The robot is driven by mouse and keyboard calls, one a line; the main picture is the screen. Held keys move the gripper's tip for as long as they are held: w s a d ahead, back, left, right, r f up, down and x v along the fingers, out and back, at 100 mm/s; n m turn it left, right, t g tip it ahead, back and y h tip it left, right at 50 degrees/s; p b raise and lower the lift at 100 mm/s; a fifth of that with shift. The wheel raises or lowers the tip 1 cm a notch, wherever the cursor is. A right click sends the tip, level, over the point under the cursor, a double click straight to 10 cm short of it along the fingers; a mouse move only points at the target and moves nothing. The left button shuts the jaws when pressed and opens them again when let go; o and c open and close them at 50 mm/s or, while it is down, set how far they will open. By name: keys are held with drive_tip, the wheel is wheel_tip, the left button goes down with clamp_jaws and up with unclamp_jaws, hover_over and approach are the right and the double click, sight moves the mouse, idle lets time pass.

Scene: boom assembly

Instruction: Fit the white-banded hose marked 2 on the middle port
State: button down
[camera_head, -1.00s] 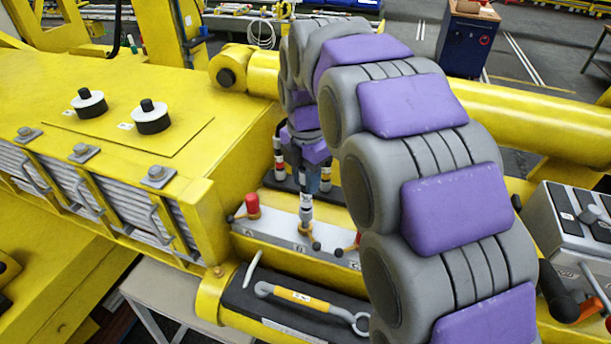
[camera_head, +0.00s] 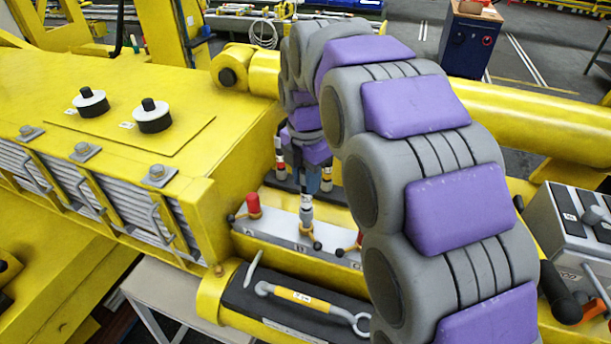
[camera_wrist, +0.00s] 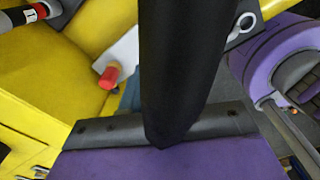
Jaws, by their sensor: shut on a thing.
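My gripper (camera_head: 313,184) points down over the grey manifold block (camera_head: 278,223) in the head view and is shut on a hose. The hose end (camera_head: 306,201), with a pale metal fitting below, stands nearly upright at the middle port (camera_head: 306,228). I cannot tell whether it is fully seated or just touching, and its number is not readable. In the wrist view the black hose (camera_wrist: 185,65) runs across the purple gripper body and hides the fingertips. The left port carries a red cap (camera_head: 253,205), also in the wrist view (camera_wrist: 109,77). My arm partly hides the right port.
Other banded hose ends (camera_head: 279,158) stand in a dark rack behind the block. A yellow-handled wrench (camera_head: 300,296) lies on a black surface in front. A yellow housing (camera_head: 140,130) flanks the left, and a grey control box (camera_head: 575,225) stands right.

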drive_tip(key=shift+f+b, duration=0.55)
drive_tip(key=shift+f, duration=0.8)
idle(0.7)
drive_tip(key=c, duration=0.8)
unclamp_jaws()
drive_tip(key=shift+r+p, duration=2.85)
drive_tip(key=shift+r, duration=5.8)
drive_tip(key=s+d+f+m+g, duration=0.1)
drive_tip(key=s+d+f+m, duration=0.45)
drive_tip(key=s+m, duration=0.45)
drive_tip(key=s+d+f+m, duration=0.4)
drive_tip(key=s+f+m, duration=0.35)
drive_tip(key=s, duration=0.35)
drive_tip(key=s+d+f+m+g, duration=0.1)
drive_tip(key=s+d+f+m, duration=0.4)
drive_tip(key=s+m, duration=0.5)
drive_tip(key=shift+n, duration=0.35)
drive_tip(key=f+b, duration=1.7)
drive_tip(key=s+f+b, duration=0.1)
drive_tip(key=f+b, duration=0.7)
drive_tip(key=f, duration=0.1)
drive_tip(key=shift+a, duration=0.2)
